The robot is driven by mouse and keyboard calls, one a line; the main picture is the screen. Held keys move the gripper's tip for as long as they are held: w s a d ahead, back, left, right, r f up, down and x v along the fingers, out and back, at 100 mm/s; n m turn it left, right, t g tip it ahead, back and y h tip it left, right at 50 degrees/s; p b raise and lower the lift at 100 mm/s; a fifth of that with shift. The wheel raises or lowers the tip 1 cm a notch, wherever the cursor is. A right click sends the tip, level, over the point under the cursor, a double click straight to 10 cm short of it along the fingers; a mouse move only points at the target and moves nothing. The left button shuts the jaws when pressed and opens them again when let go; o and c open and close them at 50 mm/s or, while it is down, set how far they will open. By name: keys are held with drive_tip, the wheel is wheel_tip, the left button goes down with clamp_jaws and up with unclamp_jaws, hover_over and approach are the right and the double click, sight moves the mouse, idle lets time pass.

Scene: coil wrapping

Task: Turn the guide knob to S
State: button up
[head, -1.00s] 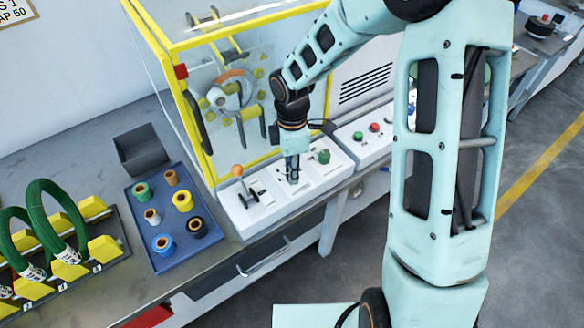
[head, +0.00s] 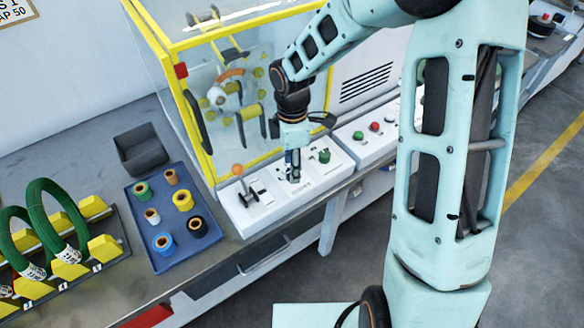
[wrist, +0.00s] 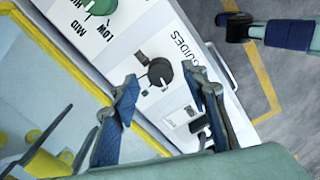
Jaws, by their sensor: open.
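The guide knob (wrist: 160,72) is a dark round knob on a white panel, beside the printed word GUIDES in the wrist view. A small light mark shows on it, but I cannot read which letter it faces. My gripper (wrist: 161,77) is open, with one blue-padded finger on each side of the knob in the picture. I cannot tell whether the fingers touch it or hover above it. In the head view my gripper (head: 293,178) points down over the white panel and hides the knob.
A green knob (head: 324,156) with LOW and MID labels sits close beside it. An orange-balled lever (head: 238,170) stands on the left panel. The yellow-framed clear guard (head: 196,135) rises behind. A blue tray (head: 180,265) of spools lies left.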

wheel_tip(320, 180, up, 10)
drive_tip(key=shift+r, duration=0.15)
idle(0.6)
